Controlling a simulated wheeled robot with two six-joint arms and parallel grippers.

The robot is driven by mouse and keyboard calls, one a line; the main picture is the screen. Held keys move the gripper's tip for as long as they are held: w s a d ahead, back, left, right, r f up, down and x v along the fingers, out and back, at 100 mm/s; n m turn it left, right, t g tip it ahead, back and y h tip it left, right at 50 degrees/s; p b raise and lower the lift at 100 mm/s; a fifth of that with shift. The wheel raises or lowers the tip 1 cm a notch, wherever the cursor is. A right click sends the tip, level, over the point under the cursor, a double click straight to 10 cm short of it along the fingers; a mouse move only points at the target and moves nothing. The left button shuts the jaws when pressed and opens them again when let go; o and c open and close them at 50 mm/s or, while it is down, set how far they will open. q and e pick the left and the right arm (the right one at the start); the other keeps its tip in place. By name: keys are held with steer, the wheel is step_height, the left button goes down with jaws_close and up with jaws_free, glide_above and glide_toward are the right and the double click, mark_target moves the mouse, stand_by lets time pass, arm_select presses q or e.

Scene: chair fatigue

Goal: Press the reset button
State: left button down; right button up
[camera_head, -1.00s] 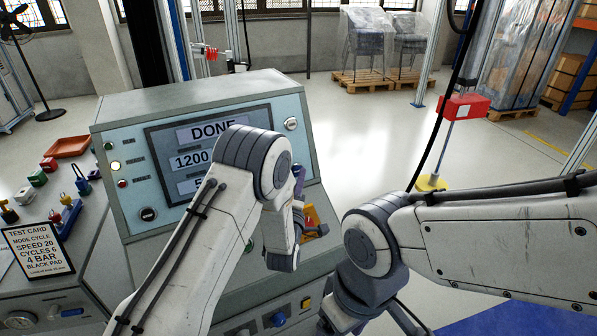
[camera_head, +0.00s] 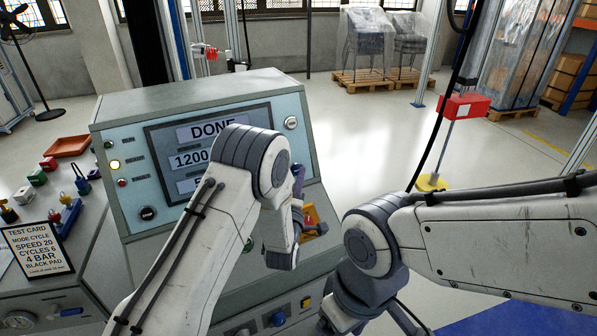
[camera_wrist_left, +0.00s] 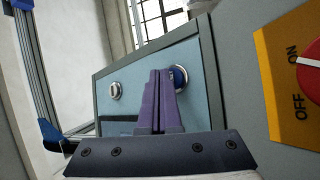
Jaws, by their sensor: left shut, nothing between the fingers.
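The grey-blue console (camera_head: 110,150) stands ahead, its display (camera_head: 210,131) reading DONE and 1200. My left arm covers part of the display. My left gripper (camera_head: 299,182) shows as a bit of purple beside the console's right side. In the left wrist view its purple fingers (camera_wrist_left: 160,76) are shut and empty. A blue round button (camera_wrist_left: 179,76) in a metal ring is just right of the fingertips, partly hidden; I cannot tell whether they touch. A second silver-ringed fitting (camera_wrist_left: 115,91) sits further left. No reset label is readable. My right gripper is out of view.
An orange ON/OFF plate with a red knob (camera_wrist_left: 310,62) is close on the right in the left wrist view. A test card (camera_head: 37,249), small coloured parts and a red tray (camera_head: 67,147) lie left of the console. My right arm fills the lower right.

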arm_select(q)
steer(key=shift+w+a, duration=0.15)
steer(key=shift+w, duration=0.05)
steer(key=shift+w+a+f+b, duration=0.15)
steer(key=shift+w+f+b, duration=0.05)
steer(key=shift+w+b, duration=0.2)
stand_by(0.6)
steer(key=shift+s, duration=0.15)
steer(key=shift+s+d+r, duration=0.25)
steer(key=shift+s+d, duration=0.1)
steer(key=shift+s, duration=0.25)
steer(key=shift+s, duration=0.1)
steer(key=s, duration=0.1)
steer(key=s+d, duration=0.1)
steer(key=s+d+r, duration=0.1)
steer(key=s, duration=0.1)
steer(key=shift+d+r, duration=0.1)
steer(key=shift+d, duration=0.15)
stand_by(0.7)
